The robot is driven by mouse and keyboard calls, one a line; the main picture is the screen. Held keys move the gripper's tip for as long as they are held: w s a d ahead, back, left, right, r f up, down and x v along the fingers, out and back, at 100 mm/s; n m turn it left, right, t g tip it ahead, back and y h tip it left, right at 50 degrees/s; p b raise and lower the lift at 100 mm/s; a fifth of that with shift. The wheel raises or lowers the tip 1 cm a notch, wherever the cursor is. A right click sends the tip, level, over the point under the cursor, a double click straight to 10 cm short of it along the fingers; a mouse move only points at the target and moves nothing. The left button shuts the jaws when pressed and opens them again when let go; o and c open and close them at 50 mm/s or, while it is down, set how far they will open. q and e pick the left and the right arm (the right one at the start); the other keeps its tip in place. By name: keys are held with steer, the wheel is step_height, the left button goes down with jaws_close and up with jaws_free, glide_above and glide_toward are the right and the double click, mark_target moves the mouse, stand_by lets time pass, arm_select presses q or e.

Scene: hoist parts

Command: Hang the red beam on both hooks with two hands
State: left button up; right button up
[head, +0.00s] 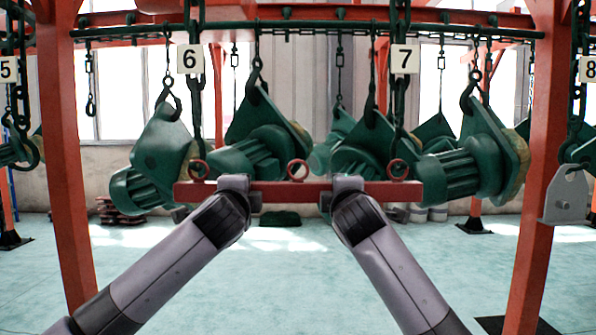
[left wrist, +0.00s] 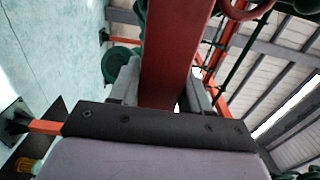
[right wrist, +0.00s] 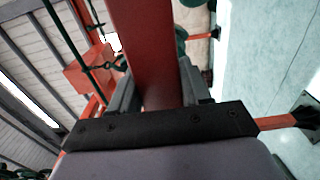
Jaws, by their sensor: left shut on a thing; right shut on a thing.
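The red beam (head: 283,193) is held level in the air in the head view, with a red ring near its left end (head: 198,169), at its middle (head: 297,170) and near its right end (head: 397,169). My left gripper (head: 238,190) is shut on the beam left of the middle ring; my right gripper (head: 342,190) is shut on it right of that ring. The beam also runs between the fingers in the left wrist view (left wrist: 178,50) and right wrist view (right wrist: 145,50). Dark chains 6 (head: 195,110) and 7 (head: 399,110) hang down at the end rings. I cannot tell whether their hooks pass through the rings.
Green hoist units (head: 255,140) hang on hooks behind the beam. A red post stands at left (head: 62,150) and another at right (head: 540,180). Hooks also hang beside sign 5 (head: 8,69) and sign 8 (head: 588,69). The pale floor (head: 270,290) below is mostly clear.

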arm_select(q)
steer(key=shift+w+f, duration=0.1)
steer(key=shift+f, duration=0.3)
arm_select(e)
steer(key=shift+w+f, duration=0.1)
steer(key=shift+f, duration=0.25)
stand_by(0.3)
stand_by(0.6)
arm_select(q)
steer(key=o, duration=1.1)
steer(key=shift+o, duration=0.2)
steer(key=shift+f, duration=0.1)
arm_select(e)
steer(key=o, duration=1.1)
arm_select(q)
steer(key=shift+o, duration=0.3)
arm_select(e)
steer(key=shift+o, duration=0.2)
steer(key=shift+f, duration=0.2)
arm_select(q)
steer(key=shift+o, duration=1.3)
arm_select(e)
steer(key=o, duration=0.3)
steer(key=shift+r, duration=0.1)
